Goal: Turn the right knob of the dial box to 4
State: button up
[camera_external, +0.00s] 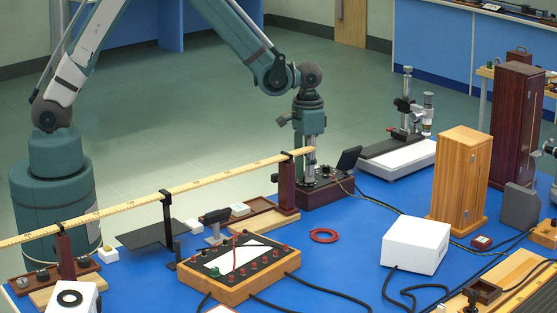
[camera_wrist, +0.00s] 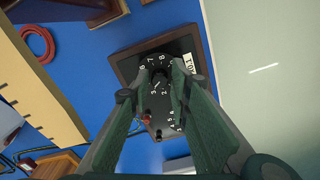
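The dial box (camera_external: 322,191) is a dark wooden box with a black top, at the far end of the blue bench. In the wrist view its top (camera_wrist: 128,66) shows two dials with white numbers. My gripper (camera_external: 309,171) points straight down over the box. In the wrist view its green fingers (camera_wrist: 163,69) reach down on both sides of a dark knob (camera_wrist: 160,78) on the upper dial. Whether the fingers touch the knob is unclear. The knob's pointer is hard to read. The second dial (camera_wrist: 172,120) lies lower, between the fingers, partly hidden.
A long yellow ruler (camera_external: 180,189) on posts runs close to the left of the box. A dark wooden post (camera_external: 288,184) stands beside it. A red ring (camera_external: 323,235) lies in front. A microscope stand (camera_external: 400,154) is to the right. Cables cross the blue bench.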

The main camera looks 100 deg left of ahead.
jog(key=shift+o, duration=1)
jog(key=shift+r, duration=0.1)
notch_tip(320, 180, up, 12)
dwell(0.5)
jog(key=shift+r+n+p, duration=1.2)
jog(key=shift+r+n, duration=1.25)
jog(key=shift+n, duration=0.15)
notch_tip(320, 180, down, 9)
jog(key=shift+f, duration=0.2)
jog(key=shift+f, duration=0.15)
